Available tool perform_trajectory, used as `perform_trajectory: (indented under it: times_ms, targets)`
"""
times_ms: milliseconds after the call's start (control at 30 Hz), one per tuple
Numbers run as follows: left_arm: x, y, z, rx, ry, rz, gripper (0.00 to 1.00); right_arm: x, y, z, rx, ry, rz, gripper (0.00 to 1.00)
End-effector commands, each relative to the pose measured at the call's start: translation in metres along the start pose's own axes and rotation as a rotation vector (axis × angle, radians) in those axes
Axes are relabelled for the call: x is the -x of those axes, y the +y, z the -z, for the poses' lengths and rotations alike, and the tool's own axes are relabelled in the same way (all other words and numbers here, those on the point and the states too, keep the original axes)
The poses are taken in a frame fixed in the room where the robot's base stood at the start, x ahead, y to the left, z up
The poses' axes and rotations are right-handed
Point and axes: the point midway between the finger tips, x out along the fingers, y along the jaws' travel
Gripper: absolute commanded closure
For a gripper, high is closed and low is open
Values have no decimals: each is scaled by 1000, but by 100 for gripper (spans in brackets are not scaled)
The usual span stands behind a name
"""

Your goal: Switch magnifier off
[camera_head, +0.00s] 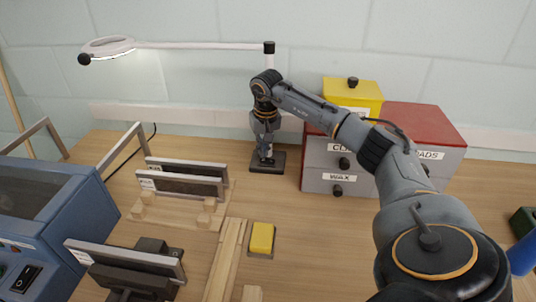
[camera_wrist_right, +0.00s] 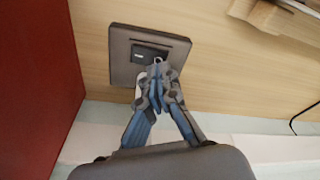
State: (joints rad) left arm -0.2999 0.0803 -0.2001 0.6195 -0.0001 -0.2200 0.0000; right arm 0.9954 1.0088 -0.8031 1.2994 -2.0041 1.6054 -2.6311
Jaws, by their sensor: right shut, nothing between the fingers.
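The magnifier (camera_head: 108,47) has a round white head on a long white arm at the upper left, with a bright glow under its rim. Its arm runs to a post at the back, which rises from a dark square base (camera_head: 262,169) on the table. In the right wrist view, the base shows a black rocker switch (camera_wrist_right: 150,53) with a small light mark. My right gripper (camera_head: 266,152) points down over the base. Its shut, empty fingertips (camera_wrist_right: 157,66) are at the switch's near edge; I cannot tell whether they touch it. My left gripper is not in view.
A grey drawer box (camera_head: 315,182) with a red top stands right of the base, a yellow box (camera_head: 353,93) on it. The wall is close behind.

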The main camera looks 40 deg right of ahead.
Motion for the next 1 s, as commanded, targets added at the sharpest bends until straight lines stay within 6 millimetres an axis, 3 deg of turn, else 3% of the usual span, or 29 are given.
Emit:
perform_trajectory:
  times_ms: [1000]
  targets:
    - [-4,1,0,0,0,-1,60,-6,0,-1,0,0,0,100]
